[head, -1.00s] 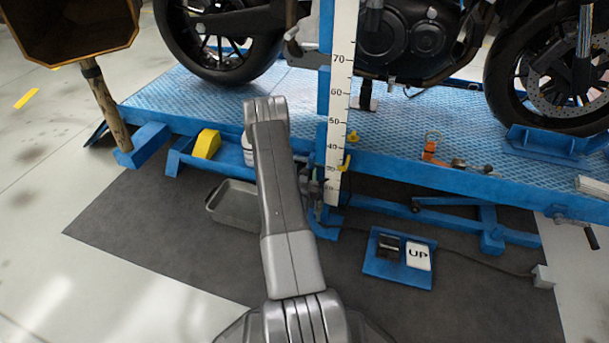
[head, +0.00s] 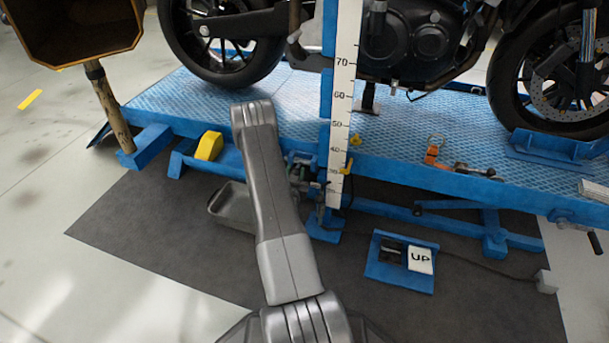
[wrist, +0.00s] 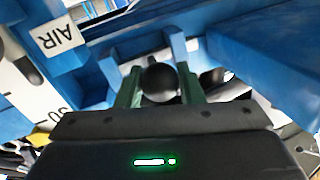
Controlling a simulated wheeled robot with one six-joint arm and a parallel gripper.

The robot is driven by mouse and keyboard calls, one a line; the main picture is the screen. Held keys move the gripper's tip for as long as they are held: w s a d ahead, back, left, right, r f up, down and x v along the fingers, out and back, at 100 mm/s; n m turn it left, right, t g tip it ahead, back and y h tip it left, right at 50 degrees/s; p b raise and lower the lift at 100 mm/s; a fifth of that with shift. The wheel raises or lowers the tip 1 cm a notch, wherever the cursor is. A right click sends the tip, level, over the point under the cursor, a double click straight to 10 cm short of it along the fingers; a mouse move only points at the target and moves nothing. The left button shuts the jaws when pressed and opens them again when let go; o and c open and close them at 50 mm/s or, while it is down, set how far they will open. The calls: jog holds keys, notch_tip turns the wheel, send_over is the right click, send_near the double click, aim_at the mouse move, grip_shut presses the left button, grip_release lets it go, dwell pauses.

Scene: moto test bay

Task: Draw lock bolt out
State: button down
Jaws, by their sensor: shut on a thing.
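The lock bolt's round black knob (wrist: 160,83) shows in the middle of the wrist view, against the blue metalwork of the lift. My gripper (wrist: 159,88) has its green fingers on either side of the knob and is shut on it. The bolt's shank is hidden behind the knob. In the head view my gripper (head: 297,176) is small and partly hidden by my arm, beside the lower part of the blue post (head: 325,120). The knob cannot be made out there.
A motorcycle (head: 415,40) stands on the blue lift platform (head: 390,135). A grey tray (head: 232,205) and an UP pedal (head: 420,259) are on the dark mat. An AIR label (wrist: 58,36) is near my gripper.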

jog(key=shift+w+a, duration=0.1)
jog(key=shift+a, duration=0.25)
jog(key=c, duration=1)
grip_release()
jog(key=shift+a, duration=0.15)
jog(key=s+p, duration=0.1)
jog(key=s, duration=0.3)
jog(key=s+a+p, duration=0.1)
jog(key=s, duration=0.4)
jog(key=s+p, duration=0.2)
jog(key=s, duration=0.2)
jog(key=shift+s+a, duration=0.25)
jog(key=shift+s, duration=0.1)
